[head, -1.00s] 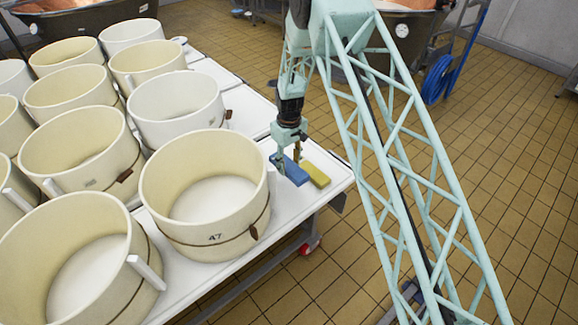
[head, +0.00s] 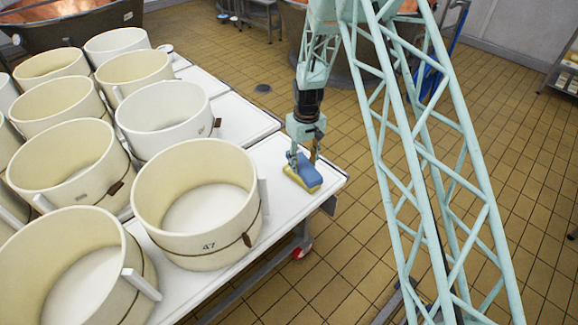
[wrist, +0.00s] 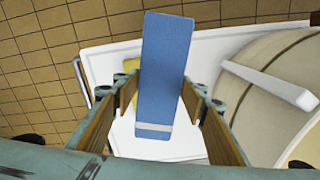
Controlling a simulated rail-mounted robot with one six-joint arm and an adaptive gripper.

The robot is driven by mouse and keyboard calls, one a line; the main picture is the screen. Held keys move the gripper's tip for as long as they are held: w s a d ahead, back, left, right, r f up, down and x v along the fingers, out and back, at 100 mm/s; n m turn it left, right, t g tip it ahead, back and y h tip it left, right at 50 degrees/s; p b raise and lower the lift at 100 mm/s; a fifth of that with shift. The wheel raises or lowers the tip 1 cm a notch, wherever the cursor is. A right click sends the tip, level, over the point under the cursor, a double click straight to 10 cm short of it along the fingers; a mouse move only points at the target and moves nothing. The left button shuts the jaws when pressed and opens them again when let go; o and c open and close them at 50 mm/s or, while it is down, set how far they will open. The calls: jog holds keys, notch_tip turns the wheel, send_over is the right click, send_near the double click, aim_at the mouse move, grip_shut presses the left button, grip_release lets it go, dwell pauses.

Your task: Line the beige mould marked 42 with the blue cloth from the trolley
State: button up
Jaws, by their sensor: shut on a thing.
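My gripper (head: 303,160) is shut on the folded blue cloth (head: 309,174) over the right end of the white trolley top. In the wrist view the blue cloth (wrist: 165,70), with a pale stripe near one end, sits between the wooden-faced fingers (wrist: 160,115). It appears raised a little above the trolley. Several beige moulds stand on the trolley, and the nearest one to my gripper (head: 198,205) reads 47. Another beige mould (head: 75,160) has a small mark that I cannot read. I cannot make out a 42 on any mould.
A yellow cloth (head: 292,180) lies on the trolley (head: 270,160), partly hidden by the blue one. A white mould (head: 165,118) stands behind the mould marked 47. Copper vats (head: 75,25) stand at the back. Tiled floor (head: 350,250) is clear right of the trolley.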

jog(key=s+d+r+m+p, duration=0.4)
jog(key=s+d+r, duration=0.7)
jog(key=d+r, duration=0.3)
jog(key=shift+s+d+m, duration=0.2)
jog(key=shift+s+m, duration=0.1)
jog(key=shift+m, duration=0.4)
jog(key=shift+a+f, duration=0.1)
